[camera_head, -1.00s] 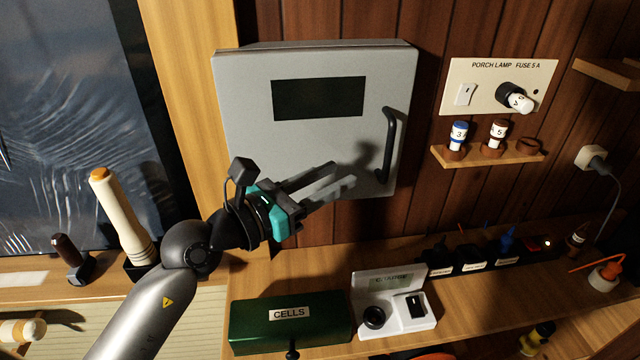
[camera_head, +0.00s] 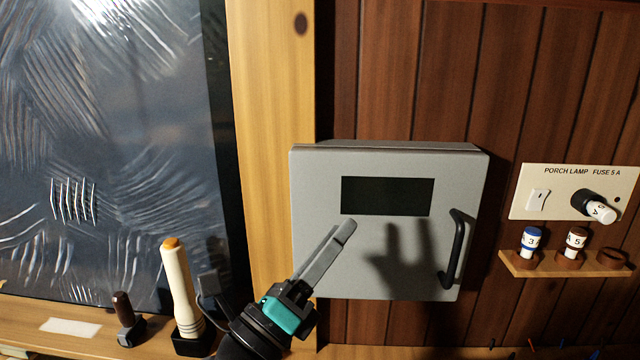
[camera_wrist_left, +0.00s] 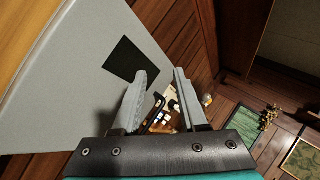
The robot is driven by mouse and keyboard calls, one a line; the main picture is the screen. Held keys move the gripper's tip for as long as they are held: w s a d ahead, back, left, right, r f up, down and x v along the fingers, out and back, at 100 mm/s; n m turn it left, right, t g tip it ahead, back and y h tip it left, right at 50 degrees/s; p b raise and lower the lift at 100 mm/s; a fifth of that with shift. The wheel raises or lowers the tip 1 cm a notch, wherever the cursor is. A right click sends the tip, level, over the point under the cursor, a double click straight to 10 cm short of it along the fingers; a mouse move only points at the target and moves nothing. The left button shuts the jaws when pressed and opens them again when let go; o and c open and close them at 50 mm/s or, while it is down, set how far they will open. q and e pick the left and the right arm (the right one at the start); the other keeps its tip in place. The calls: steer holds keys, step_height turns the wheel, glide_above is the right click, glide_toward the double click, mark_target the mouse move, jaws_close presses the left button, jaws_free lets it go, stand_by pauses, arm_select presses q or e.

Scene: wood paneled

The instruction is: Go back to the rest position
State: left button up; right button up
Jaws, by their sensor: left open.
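My left gripper (camera_head: 338,240) is in front of the lower left part of a grey wall cabinet (camera_head: 320,200) in the head view. It is empty, its fingers point up and to the right, and its shadow falls on the cabinet door. In the left wrist view the two fingers of the left gripper (camera_wrist_left: 165,78) stand apart with nothing between them. The cabinet (camera_wrist_left: 80,70) with its dark window (camera_wrist_left: 131,58) lies beyond them. The cabinet door is shut, with a black handle (camera_head: 457,250) on its right side. My right gripper is not in view.
A cream torch (camera_head: 178,285) and a small dark-handled tool (camera_head: 123,310) stand on the ledge left of my arm. Right of the cabinet are a lamp fuse panel (camera_head: 530,200) and a small shelf (camera_head: 520,268) holding fuses. A window (camera_head: 110,130) fills the left.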

arm_select(q)
steer(key=a+f+n+t+y, duration=0.1)
steer(key=a+f+n+y, duration=0.5)
steer(key=a+n+y, duration=0.5)
steer(key=a+f+n+y, duration=0.6)
steer(key=a+n+y, duration=0.1)
steer(key=n, duration=0.7)
steer(key=s+a+f+n+g+y, duration=0.1)
steer(key=s+a+f+n+g, duration=0.3)
steer(key=f, duration=0.5)
steer(key=s+d+f+n+g+h, duration=0.2)
steer(key=s+f+g, duration=0.3)
steer(key=s+f, duration=0.3)
steer(key=s+d+f+n+g+h, duration=0.1)
steer(key=s+f+n+g, duration=0.3)
steer(key=s, duration=0.6)
step_height(320, 180, down, 31)
steer(key=s+m+g+b, duration=0.1)
steer(key=s+g+b, duration=0.2)
steer(key=b, duration=0.5)
steer(key=s+a+f+b, duration=0.1)
steer(key=s+f+b, duration=0.2)
steer(key=s+f, duration=0.4)
steer(key=s+a+f+b, duration=0.1)
steer(key=s+f+b, duration=0.2)
steer(key=s+f, duration=0.4)
step_height(320, 180, down, 5)
steer(key=shift+s+a+f+m+g+b, duration=0.1)
steer(key=shift+s+a+m+g+b, duration=0.2)
steer(key=shift+a+g, duration=0.1)
